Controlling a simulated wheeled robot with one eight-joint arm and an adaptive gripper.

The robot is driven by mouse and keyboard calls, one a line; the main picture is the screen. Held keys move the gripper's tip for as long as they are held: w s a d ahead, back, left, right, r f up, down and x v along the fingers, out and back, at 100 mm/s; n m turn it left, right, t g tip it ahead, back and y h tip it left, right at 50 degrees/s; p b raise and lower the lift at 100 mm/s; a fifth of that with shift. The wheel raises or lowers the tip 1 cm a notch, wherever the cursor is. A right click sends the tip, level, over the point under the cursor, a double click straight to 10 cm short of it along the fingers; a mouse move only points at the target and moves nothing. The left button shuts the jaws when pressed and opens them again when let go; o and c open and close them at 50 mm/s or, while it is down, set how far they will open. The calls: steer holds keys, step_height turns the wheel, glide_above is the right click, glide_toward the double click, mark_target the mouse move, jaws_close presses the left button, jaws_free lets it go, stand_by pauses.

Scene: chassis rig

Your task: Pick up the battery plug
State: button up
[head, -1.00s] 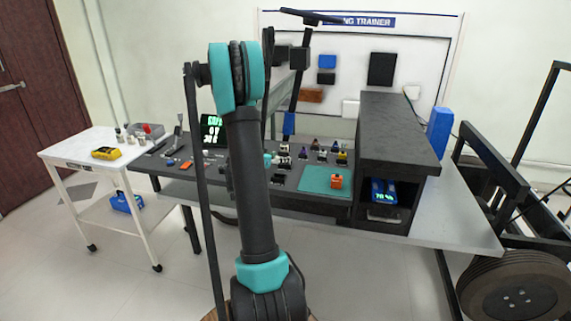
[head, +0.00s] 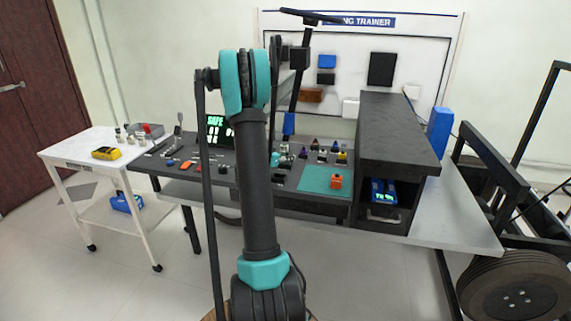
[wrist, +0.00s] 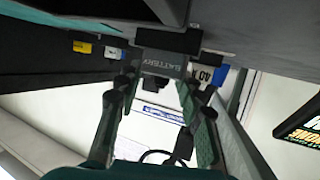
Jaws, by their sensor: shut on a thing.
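In the wrist view, a dark grey block lettered BATTERY, the battery plug (wrist: 162,66), sits between my gripper's fingertips. My gripper (wrist: 158,86) is shut on it, with one finger on each side. The plug's far edge lies close to a dark surface at the top of the picture, and I cannot tell whether they touch. In the head view my arm stands in front of the dark bench (head: 225,186) and hides most of the gripper and the plug.
A display (head: 217,130) reading SAFE stands on the bench. Several small coloured parts lie right of my arm, beside a green mat (head: 313,180) with an orange block (head: 336,182). A black cabinet (head: 400,135) stands at right, a white cart (head: 92,150) at left.

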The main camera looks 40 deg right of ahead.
steer(key=shift+c, duration=0.8)
